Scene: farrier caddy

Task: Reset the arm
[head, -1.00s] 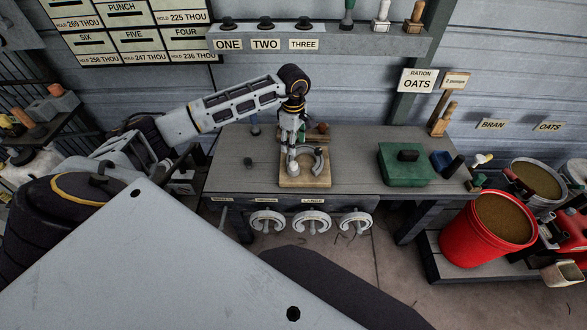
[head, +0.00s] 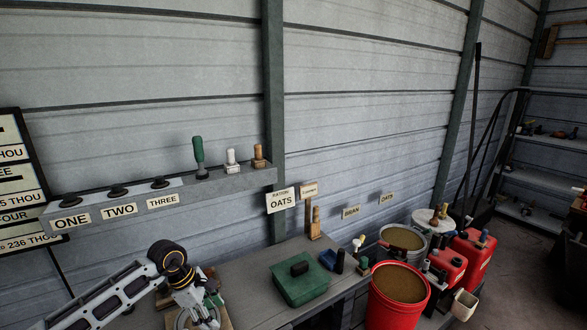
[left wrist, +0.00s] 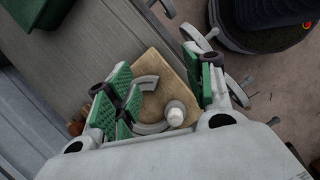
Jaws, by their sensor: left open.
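My left gripper (head: 203,300) is at the bottom of the head view, over the workbench, with its arm coming in from the lower left. In the left wrist view its green-padded fingers (left wrist: 165,88) are spread apart with nothing gripped between them. Below them is a wooden board (left wrist: 172,62) with a grey horseshoe (left wrist: 147,83) on it. A white rounded knob (left wrist: 175,113) shows beside the horseshoe; what it belongs to is unclear. My right gripper is in neither view.
A green box (head: 300,286) sits on the workbench (head: 258,272) to the right of my gripper. Farther right are a red bucket (head: 397,300) and a grey bucket (head: 402,238). A wall shelf (head: 225,178) holds several stamps above. The air in front of the wall is clear.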

